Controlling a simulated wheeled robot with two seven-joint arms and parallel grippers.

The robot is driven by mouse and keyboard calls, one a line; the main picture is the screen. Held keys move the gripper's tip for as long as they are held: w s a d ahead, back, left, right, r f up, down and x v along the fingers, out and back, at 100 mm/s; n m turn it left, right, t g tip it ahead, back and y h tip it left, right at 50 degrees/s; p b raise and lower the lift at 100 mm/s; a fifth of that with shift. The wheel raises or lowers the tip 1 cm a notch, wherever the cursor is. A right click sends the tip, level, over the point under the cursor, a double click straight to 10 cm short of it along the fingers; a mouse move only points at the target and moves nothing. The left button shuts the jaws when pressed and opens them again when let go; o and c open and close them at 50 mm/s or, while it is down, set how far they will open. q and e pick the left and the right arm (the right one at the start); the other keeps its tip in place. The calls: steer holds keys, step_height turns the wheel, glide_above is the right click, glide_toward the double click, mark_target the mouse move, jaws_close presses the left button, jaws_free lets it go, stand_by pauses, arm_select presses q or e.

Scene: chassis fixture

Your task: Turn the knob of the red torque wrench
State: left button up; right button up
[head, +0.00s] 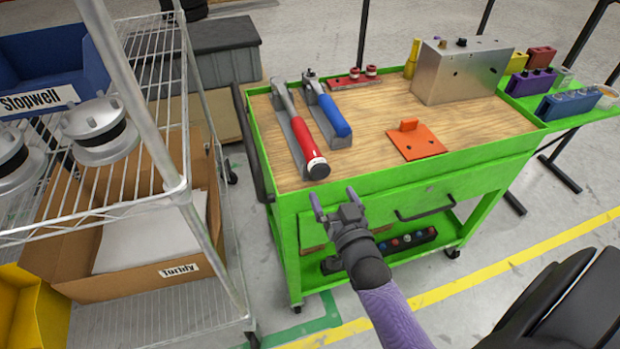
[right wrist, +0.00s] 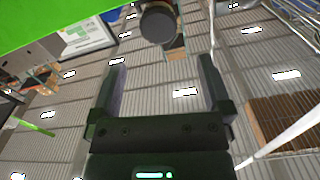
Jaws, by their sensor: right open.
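The red torque wrench (head: 305,143) lies in a grey holder on the wooden top of the green cart. Its handle end, with a white ring and a dark knob (head: 319,169), points toward the cart's front left corner. My right gripper (head: 333,195) is open and empty, just in front of the cart edge and close to the knob, apart from it. In the right wrist view, a dark round end (right wrist: 158,25), seemingly the knob, shows ahead between the open fingers (right wrist: 163,68). My left gripper is not in view.
A blue wrench (head: 335,117) lies right of the red one. An orange bracket (head: 416,144) and a metal box (head: 458,72) stand further right. The green cart rim (head: 400,176) runs below the knob. A wire shelf (head: 187,190) stands at left.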

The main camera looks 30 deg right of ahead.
mark_target(320, 174)
steer(key=b+x, duration=0.2)
steer(key=x, duration=0.5)
steer(key=shift+f, duration=0.2)
steer(key=shift+w+d+r, duration=0.1)
steer(key=shift+w+d, duration=0.05)
steer(key=shift+w, duration=0.3)
steer(key=c, duration=1.3)
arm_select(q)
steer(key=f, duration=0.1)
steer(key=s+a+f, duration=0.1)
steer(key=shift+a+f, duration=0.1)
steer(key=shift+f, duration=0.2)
arm_select(e)
steer(key=shift+n, duration=1.1)
steer(key=n, duration=0.2)
steer(key=shift+n+p, duration=0.3)
steer(key=shift+p, duration=0.1)
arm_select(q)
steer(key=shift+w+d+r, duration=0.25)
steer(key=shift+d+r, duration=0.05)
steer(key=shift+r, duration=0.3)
arm_select(e)
steer(key=shift+a+n, duration=0.2)
steer(key=shift+n, duration=2.3)
